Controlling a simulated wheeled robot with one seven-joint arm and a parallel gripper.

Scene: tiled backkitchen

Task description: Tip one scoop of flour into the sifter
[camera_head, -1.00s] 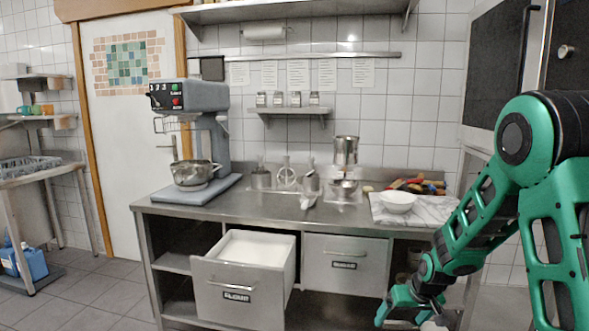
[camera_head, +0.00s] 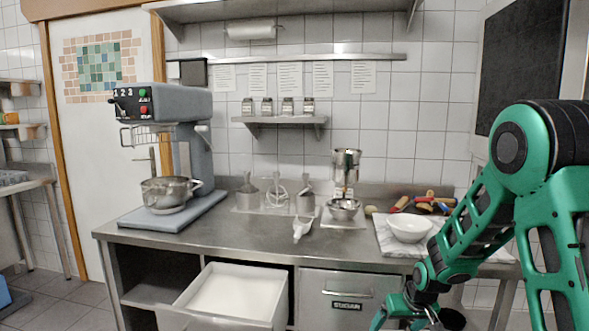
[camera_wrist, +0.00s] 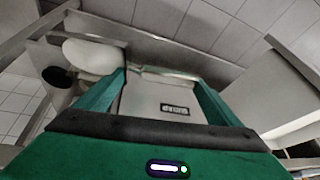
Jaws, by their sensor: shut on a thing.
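The flour drawer (camera_head: 278,323) stands open at the lower left of the counter in the head view, with white flour (camera_head: 233,292) filling its inside. A pale scoop (camera_head: 303,229) lies on the counter. A steel cup (camera_head: 346,166), which looks like the sifter, stands raised at the back, with a steel bowl (camera_head: 343,209) below and in front of it. My gripper (camera_head: 405,323) is low at the right, in front of the counter; its tips are cut off. The wrist view shows its green fingers (camera_wrist: 160,95). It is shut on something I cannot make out.
The closed sugar drawer (camera_head: 349,282) is left of my gripper; its front also shows in the wrist view (camera_wrist: 145,112). A white bowl (camera_head: 409,229) stands on a marble slab (camera_head: 450,243). A mixer (camera_head: 195,150) stands at the left.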

